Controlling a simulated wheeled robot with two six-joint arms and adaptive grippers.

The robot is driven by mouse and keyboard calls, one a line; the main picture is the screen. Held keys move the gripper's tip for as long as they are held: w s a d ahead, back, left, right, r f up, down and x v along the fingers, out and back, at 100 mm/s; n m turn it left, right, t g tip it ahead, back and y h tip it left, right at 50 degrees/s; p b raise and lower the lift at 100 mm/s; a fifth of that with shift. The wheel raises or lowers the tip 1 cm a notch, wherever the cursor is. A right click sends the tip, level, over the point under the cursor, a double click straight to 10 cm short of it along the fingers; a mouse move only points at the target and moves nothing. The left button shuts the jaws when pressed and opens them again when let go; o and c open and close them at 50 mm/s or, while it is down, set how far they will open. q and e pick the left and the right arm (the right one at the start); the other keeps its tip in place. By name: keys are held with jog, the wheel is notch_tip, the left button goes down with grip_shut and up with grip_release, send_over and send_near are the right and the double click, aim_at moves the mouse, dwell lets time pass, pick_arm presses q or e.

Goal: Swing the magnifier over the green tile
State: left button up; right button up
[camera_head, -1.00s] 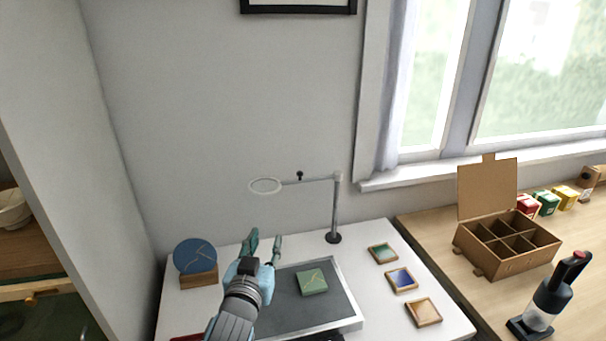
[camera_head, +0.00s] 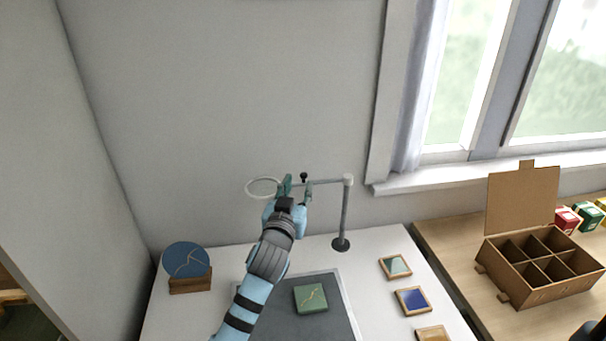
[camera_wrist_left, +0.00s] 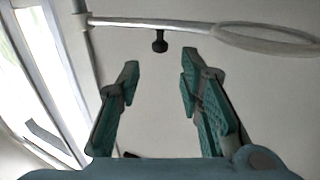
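The magnifier's pale ring (camera_head: 263,188) hangs from a horizontal arm (camera_head: 328,183) on an upright post (camera_head: 345,217) at the back of the white table. A small black knob (camera_head: 304,176) sits on that arm. My left gripper (camera_head: 297,188) is open at the arm, near the knob. In the left wrist view the knob (camera_wrist_left: 160,42) shows beyond and between the spread fingertips (camera_wrist_left: 158,75), with nothing gripped. The green tile (camera_head: 311,298) with a gold seam lies on the dark mat, right of my left forearm; the ring is up and left of it.
A blue disc (camera_head: 186,260) in a wooden stand is at the table's left. Small framed tiles (camera_head: 412,300) line the right side. The dark mat (camera_head: 335,322) has a pale frame. An open cardboard box (camera_head: 540,270) stands on the wooden counter at right.

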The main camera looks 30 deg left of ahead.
aim_at(303, 176)
pick_arm(q)
jog(key=x, duration=0.6)
jog(key=shift+w+f, duration=0.1)
jog(key=shift+f, duration=0.2)
jog(key=shift+w+a+r, duration=0.15)
jog(key=shift+w+r, duration=0.05)
jog(key=shift+w, duration=0.25)
grip_shut()
